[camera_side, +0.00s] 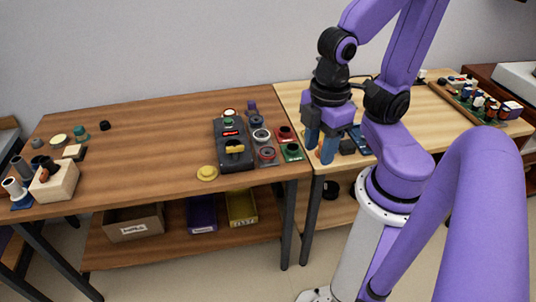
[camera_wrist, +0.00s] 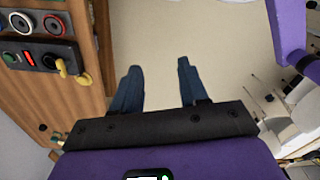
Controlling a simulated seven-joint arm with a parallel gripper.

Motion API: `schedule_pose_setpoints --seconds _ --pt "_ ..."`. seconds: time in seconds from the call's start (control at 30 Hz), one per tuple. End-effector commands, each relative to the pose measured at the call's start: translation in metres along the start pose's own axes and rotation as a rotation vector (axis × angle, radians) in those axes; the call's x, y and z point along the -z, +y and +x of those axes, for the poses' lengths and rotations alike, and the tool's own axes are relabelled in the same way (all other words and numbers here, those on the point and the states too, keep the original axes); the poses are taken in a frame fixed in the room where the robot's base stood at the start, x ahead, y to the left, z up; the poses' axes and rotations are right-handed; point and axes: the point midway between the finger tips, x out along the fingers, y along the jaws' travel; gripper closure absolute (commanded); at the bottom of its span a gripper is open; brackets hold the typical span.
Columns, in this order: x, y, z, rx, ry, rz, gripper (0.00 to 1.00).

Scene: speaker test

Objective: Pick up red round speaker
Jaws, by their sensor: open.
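A round speaker with a red rim (camera_side: 267,154) sits on a small grey plate near the front right of the brown table. It also shows at the upper left of the wrist view (camera_wrist: 54,25). A grey-rimmed round speaker (camera_side: 261,135) is behind it, and red (camera_side: 284,132) and green (camera_side: 291,152) square pieces with dark round centres are to its right. My gripper (camera_side: 319,140) points down, right of these pieces, near the joint of the two tables. Its blue fingers are apart and empty, with pale floor behind them in the wrist view (camera_wrist: 160,70).
The middle of the brown table (camera_side: 150,145) is clear. Small parts fill a tray (camera_side: 478,105) at far right.

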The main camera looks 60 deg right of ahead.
Motion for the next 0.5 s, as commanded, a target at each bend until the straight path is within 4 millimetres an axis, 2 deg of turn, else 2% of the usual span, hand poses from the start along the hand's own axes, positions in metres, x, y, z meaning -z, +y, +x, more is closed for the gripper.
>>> schedule_pose_setpoints --seconds 0.03,0.1,0.37,0.5 --pt "0.0000 0.0000 0.0000 0.000 0.000 0.000 0.41" --pt "0.0000 0.0000 0.0000 0.000 0.000 0.000 0.26" --pt "0.0002 0.0003 0.0001 0.000 0.000 0.003 0.26" --pt "0.0055 0.0093 0.0018 -0.002 -0.002 0.100 0.26"
